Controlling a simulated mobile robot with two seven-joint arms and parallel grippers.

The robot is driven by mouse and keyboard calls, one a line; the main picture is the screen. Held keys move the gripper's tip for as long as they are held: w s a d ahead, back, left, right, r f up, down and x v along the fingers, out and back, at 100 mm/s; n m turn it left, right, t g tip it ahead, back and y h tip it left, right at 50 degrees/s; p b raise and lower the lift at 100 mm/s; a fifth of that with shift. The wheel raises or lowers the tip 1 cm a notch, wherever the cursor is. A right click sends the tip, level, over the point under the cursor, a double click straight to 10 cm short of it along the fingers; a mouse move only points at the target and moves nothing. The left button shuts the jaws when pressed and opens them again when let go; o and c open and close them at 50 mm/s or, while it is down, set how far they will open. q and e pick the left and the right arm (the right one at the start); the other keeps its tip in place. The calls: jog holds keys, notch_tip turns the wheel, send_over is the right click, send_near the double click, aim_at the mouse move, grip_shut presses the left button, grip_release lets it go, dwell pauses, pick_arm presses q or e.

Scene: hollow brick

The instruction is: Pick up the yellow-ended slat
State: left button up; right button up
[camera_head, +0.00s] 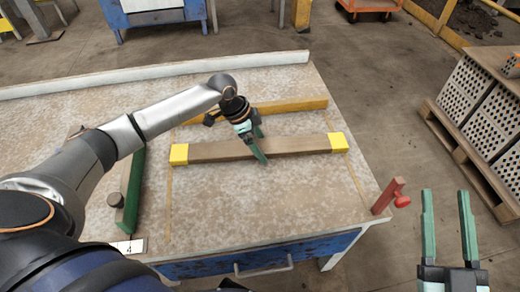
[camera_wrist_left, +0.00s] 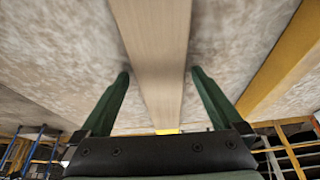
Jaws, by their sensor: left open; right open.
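The yellow-ended slat (camera_head: 215,151) is a brown bar with a yellow block at each end. It lies crosswise on the worktable. My left gripper (camera_head: 261,145) is open at the middle of the slat, one finger on the near side and one towards the far side. In the left wrist view the slat (camera_wrist_left: 157,45) runs between the two green fingers (camera_wrist_left: 160,82), with gaps on both sides; a bit of its yellow end shows low down. Whether the fingers reach down beside it is hard to tell. My right gripper (camera_head: 446,198) is open and empty, off the table's right side.
The worktable (camera_head: 270,205) has a raised pale rail at the back. A yellow-brown bar (camera_head: 290,106) lies behind the slat. A green bar (camera_head: 131,190) lies at the left, a red clamp-like piece (camera_head: 388,196) at the front right corner. Perforated bricks (camera_head: 470,95) stand on a pallet at right.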

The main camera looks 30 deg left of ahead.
pick_arm(q)
jog(key=shift+c, duration=0.4)
grip_shut()
dwell(0.5)
